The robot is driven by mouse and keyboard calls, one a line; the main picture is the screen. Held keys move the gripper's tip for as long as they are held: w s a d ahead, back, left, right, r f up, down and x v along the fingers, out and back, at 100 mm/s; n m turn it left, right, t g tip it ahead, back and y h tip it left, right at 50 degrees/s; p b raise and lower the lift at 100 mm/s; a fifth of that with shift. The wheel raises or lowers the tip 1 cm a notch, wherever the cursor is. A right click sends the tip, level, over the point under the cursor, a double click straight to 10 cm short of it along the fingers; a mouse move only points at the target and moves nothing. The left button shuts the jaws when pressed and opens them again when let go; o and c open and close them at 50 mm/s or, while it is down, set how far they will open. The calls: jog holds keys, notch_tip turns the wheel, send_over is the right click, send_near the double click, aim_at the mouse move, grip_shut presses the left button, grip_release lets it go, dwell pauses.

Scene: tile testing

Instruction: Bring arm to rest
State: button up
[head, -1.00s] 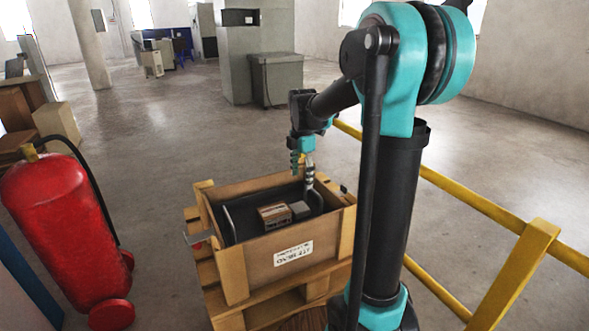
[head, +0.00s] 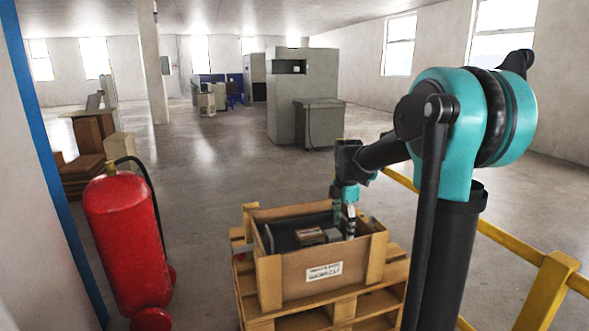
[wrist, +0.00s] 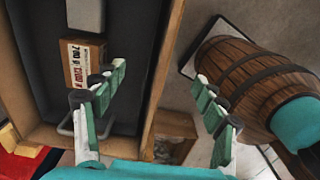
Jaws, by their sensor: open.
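My arm reaches out from the right in the head view and bends down over a wooden crate (head: 287,284). My gripper (head: 345,215) points down near the back right part of the crate. In the wrist view my gripper (wrist: 158,80) is open, with nothing between its green fingers. The left finger shows against the crate's inside and the right finger against the floor outside, with the crate wall (wrist: 160,90) between them in the picture. I cannot tell the height of the fingertips above the crate.
The crate stands on pallets (head: 250,312) and holds a small labelled carton (wrist: 82,62) and a grey item (wrist: 86,14) in a dark tray. A barrel (wrist: 245,75) lies close by. A red fire extinguisher (head: 125,235) stands left, a yellow railing (head: 510,245) right. Open floor lies behind.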

jog(key=shift+s, duration=0.45)
jog(key=shift+d+f+m, duration=0.1)
jog(key=shift+f+m, duration=0.15)
jog(key=shift+m, duration=0.15)
jog(key=s+d+f+m+t, duration=0.1)
jog(key=s+f+m+t, duration=0.1)
jog(key=s+f+m, duration=0.4)
jog(key=s+d+f+m+t, duration=0.2)
jog(key=s+f+m, duration=0.4)
jog(key=s+m, duration=0.8)
jog(key=shift+s+d+f+m, duration=0.2)
jog(key=shift+s+f+m, duration=0.15)
jog(key=shift+s, duration=0.35)
